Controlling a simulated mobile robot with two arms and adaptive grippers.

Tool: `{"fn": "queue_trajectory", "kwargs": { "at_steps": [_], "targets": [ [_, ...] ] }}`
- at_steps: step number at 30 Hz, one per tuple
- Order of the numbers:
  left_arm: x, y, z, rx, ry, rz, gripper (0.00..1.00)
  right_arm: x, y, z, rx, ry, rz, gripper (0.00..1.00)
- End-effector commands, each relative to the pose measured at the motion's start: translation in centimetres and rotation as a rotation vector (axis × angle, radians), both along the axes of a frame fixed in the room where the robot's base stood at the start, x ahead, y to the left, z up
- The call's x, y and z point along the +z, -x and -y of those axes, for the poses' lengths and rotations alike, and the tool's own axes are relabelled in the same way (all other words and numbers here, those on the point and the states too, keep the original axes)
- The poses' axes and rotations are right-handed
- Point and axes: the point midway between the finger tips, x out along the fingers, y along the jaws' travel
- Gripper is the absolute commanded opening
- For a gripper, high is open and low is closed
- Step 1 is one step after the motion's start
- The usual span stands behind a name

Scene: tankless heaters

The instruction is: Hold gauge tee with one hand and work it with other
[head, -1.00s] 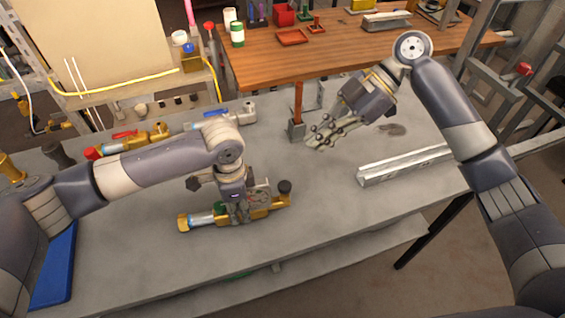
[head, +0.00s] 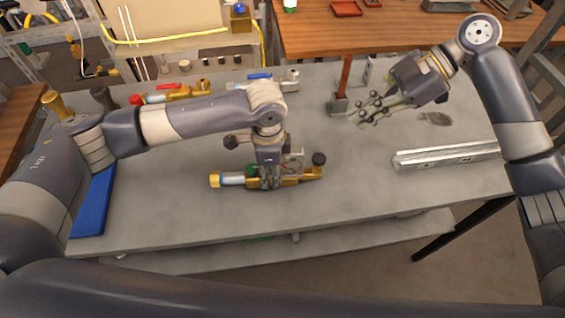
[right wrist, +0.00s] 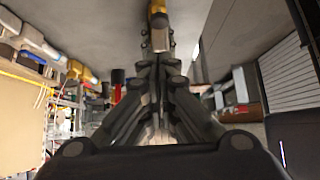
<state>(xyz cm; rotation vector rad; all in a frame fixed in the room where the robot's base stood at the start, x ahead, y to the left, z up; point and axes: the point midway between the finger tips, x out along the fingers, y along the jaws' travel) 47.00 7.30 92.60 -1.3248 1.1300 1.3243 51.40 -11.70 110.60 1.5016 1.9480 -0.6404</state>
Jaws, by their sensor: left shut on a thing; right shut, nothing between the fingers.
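The gauge tee (head: 300,181) is a brass fitting with a silvery section and brass end at its left, a round gauge in the middle and a black knob at its right. It lies along the grey bench. My left gripper (head: 270,185) comes down from above and is shut on its middle, hiding part of the body. My right gripper (head: 362,110) is shut and empty, up and to the right of the tee and well apart from it. The right wrist view shows its dark fingers (right wrist: 158,100) together.
A tool with an upright brown handle (head: 345,75) stands close beside my right gripper. A metal rail (head: 447,156) lies at the bench's right. Red-handled (head: 170,95) and blue-handled (head: 270,76) fittings lie at the back. A blue mat (head: 93,205) lies at left.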

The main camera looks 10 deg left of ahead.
Motion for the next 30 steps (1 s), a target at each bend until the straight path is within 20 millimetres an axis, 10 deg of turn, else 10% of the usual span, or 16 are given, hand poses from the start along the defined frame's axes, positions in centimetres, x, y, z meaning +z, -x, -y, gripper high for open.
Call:
{"fn": "queue_trajectory", "kwargs": {
  "at_steps": [16,30],
  "targets": [
    [-0.1,0.0,0.0,0.001,-0.001,0.0,0.0,2.1,0.2,-0.2,0.001,0.003,-0.003,0.0],
    [-0.1,0.0,0.0,0.001,-0.001,0.0,0.0,-3.7,1.8,-5.8,0.004,0.001,-0.005,0.0]
  ]
}}
